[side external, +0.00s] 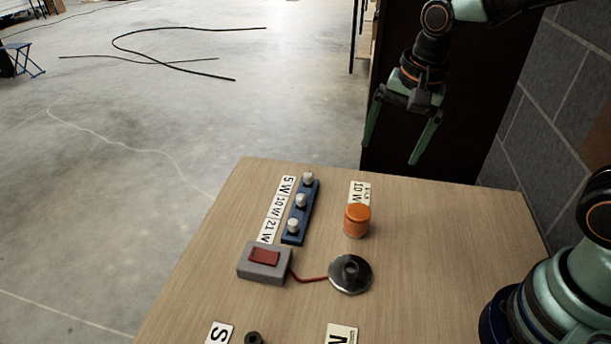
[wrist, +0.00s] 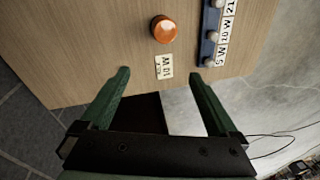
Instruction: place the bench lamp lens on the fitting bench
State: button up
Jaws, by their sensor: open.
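In the wrist view the orange lens (wrist: 164,29) is seen near the top, beyond the fingertips, with the label (wrist: 164,67) nearer. My gripper (side external: 393,155) is open and empty, above and past the far edge of the bench. Its spread green fingers (wrist: 160,77) also show in the wrist view, touching nothing.
A blue rack (side external: 300,222) holds several white bulbs beside a wattage strip (side external: 277,210). A grey box with a red switch (side external: 264,262) is wired to a round metal base (side external: 350,274).

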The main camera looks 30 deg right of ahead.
jog(key=s+d+r+n+t, duration=0.3)
jog(key=s+d+r+n, duration=0.2)
jog(key=n, duration=0.6)
jog(key=shift+s+r, duration=0.25)
jog(key=shift+r, duration=0.05)
